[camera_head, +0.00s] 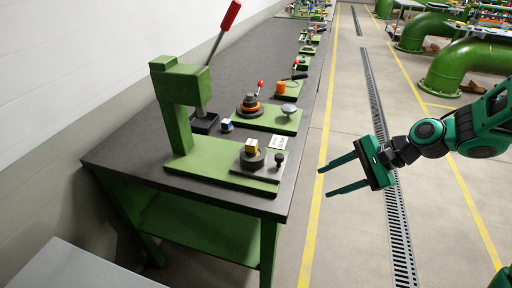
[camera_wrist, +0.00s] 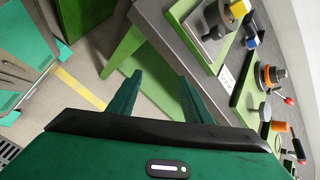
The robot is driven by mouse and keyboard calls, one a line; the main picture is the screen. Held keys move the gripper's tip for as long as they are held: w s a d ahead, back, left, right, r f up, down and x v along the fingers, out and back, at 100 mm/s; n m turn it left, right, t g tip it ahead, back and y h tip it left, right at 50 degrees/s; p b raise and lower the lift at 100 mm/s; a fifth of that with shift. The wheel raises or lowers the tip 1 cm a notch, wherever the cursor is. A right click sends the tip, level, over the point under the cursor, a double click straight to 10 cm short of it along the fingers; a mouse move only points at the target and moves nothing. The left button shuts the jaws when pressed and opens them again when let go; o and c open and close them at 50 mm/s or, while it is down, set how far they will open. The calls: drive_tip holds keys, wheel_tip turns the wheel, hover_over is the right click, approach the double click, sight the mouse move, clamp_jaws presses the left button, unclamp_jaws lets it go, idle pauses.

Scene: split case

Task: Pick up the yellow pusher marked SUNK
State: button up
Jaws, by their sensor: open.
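A small yellow block (camera_head: 252,145), with a pale side, sits on a dark round piece (camera_head: 252,159) on the green press base. It is the only yellow piece I see near the press; no SUNK marking is readable. In the wrist view the yellow block (camera_wrist: 240,9) shows at the top edge. My gripper (camera_head: 325,182) is open and empty, off the bench's right edge over the floor, with its fingers pointing left toward the bench. In the wrist view my fingers (camera_wrist: 159,77) are spread apart with nothing between them.
The green press (camera_head: 180,125) with its red-tipped lever stands behind the block. A blue-and-white cube (camera_head: 227,125), a small dark knob (camera_head: 279,159) and a white label (camera_head: 277,142) are nearby. More green stations line the dark bench (camera_head: 125,150).

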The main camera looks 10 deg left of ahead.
drive_tip(key=w+a+r+m+y, duration=0.1)
drive_tip(key=w+a+m+y, duration=0.2)
drive_tip(key=a, duration=0.4)
drive_tip(key=m+y, duration=0.4)
drive_tip(key=m, duration=0.1)
approach(257, 146)
drive_tip(key=shift+s+a+f+t, duration=0.15)
drive_tip(key=shift+a+f+t, duration=0.25)
drive_tip(key=shift+a+f, duration=0.05)
drive_tip(key=x, duration=1)
drive_tip(key=shift+s+a+r, duration=0.15)
drive_tip(key=shift+a+r, duration=0.1)
drive_tip(key=shift+a, duration=0.1)
drive_tip(key=shift+c, duration=0.3)
clamp_jaws()
drive_tip(key=shift+r, duration=0.1)
